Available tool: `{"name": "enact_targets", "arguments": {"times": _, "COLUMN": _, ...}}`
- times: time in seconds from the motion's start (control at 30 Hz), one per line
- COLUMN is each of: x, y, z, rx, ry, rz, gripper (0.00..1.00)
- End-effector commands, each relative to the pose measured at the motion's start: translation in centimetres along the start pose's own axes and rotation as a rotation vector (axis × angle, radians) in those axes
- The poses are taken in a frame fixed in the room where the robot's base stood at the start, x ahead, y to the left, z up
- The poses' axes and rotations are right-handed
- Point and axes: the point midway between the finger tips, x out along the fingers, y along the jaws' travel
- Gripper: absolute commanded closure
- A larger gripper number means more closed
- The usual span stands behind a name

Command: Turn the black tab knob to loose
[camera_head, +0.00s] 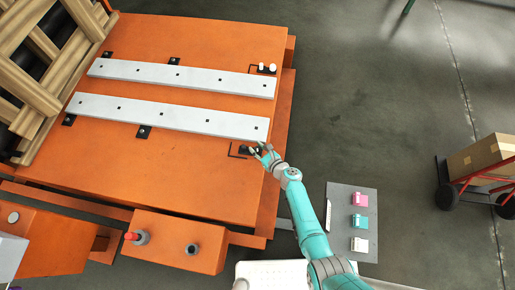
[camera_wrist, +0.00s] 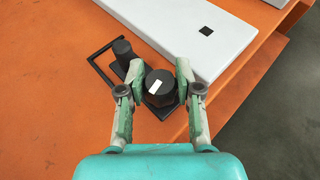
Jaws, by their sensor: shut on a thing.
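The black tab knob (camera_wrist: 160,90) is a dark round knob with a white mark on its top. It sits on a black base plate beside the end of a steel strip (camera_wrist: 185,30). My gripper (camera_wrist: 160,84) is shut on the knob, one green-grey finger on each side. In the head view my gripper (camera_head: 262,151) is at the right end of the nearer strip (camera_head: 165,116) and hides most of the knob. A smaller black post (camera_wrist: 122,50) with a thin black bracket stands to the left of the knob.
Black clamps line both strips on the orange table (camera_head: 200,165). A grey board (camera_head: 342,214) with coloured blocks lies right of my arm.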

Motion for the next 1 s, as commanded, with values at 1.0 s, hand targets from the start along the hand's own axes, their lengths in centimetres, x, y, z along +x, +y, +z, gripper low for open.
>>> {"name": "enact_targets", "arguments": {"times": 1.0, "x": 0.07, "y": -0.14, "z": 0.16, "rx": -0.224, "ry": -0.001, "rz": 0.544, "gripper": 1.0}}
